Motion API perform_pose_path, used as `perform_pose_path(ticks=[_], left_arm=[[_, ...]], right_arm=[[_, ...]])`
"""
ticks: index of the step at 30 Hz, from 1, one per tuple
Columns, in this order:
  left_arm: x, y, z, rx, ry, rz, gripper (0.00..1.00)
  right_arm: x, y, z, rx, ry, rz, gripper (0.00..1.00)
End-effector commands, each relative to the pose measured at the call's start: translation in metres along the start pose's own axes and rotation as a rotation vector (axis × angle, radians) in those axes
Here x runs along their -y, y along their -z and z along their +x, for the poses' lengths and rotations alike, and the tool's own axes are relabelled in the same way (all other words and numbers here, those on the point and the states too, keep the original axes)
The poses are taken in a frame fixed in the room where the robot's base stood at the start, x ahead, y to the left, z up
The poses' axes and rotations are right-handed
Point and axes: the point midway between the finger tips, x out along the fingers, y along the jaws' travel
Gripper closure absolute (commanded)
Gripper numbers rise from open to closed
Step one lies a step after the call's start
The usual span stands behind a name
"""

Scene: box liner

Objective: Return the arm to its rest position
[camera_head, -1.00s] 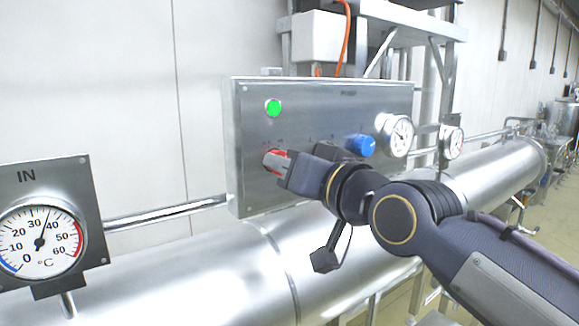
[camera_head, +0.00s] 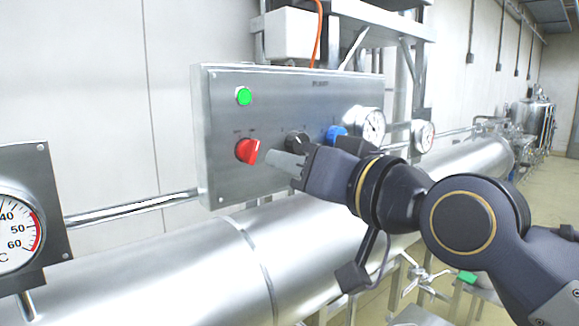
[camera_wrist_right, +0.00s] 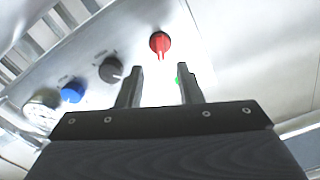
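My right gripper (camera_head: 285,162) is in front of the steel control panel (camera_head: 222,120), just to the right of the red knob (camera_head: 248,150), and apart from it. In the right wrist view its two fingers (camera_wrist_right: 160,86) stand apart with nothing between them. The red knob (camera_wrist_right: 160,42) shows beyond the fingertips. My right arm reaches in from the right edge of the head view. My left gripper is not in view.
The panel also bears a green lamp (camera_head: 244,96), a black knob (camera_head: 297,142), a blue knob (camera_head: 336,133) and a round gauge (camera_head: 371,125). A large steel pipe (camera_head: 190,262) runs below the panel. A temperature gauge (camera_head: 20,232) is at the left edge.

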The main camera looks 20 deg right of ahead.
Motion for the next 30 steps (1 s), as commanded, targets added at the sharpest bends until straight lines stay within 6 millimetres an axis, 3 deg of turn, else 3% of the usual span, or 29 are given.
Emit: perform_pose_path(ticks=[6,8,10,14,18,24,27,30], left_arm=[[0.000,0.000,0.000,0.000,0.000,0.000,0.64],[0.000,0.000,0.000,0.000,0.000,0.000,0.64],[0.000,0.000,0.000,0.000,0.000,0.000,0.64],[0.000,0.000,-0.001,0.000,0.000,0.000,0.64],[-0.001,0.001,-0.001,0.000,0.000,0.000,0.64],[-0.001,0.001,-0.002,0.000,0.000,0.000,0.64],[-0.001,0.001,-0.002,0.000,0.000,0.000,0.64],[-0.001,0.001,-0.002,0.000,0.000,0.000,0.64]], right_arm=[[-0.004,-0.005,0.000,0.012,-0.009,-0.001,0.67],[-0.012,-0.017,0.000,0.040,-0.028,-0.003,0.67],[-0.030,-0.041,-0.003,0.099,-0.068,-0.005,0.67],[-0.077,-0.114,-0.018,0.277,-0.170,0.005,0.67],[-0.124,-0.205,-0.053,0.499,-0.267,0.044,0.67],[-0.155,-0.317,-0.113,0.777,-0.332,0.128,0.67],[-0.158,-0.352,-0.135,0.867,-0.339,0.159,0.67],[-0.158,-0.371,-0.147,0.918,-0.340,0.178,0.67]])
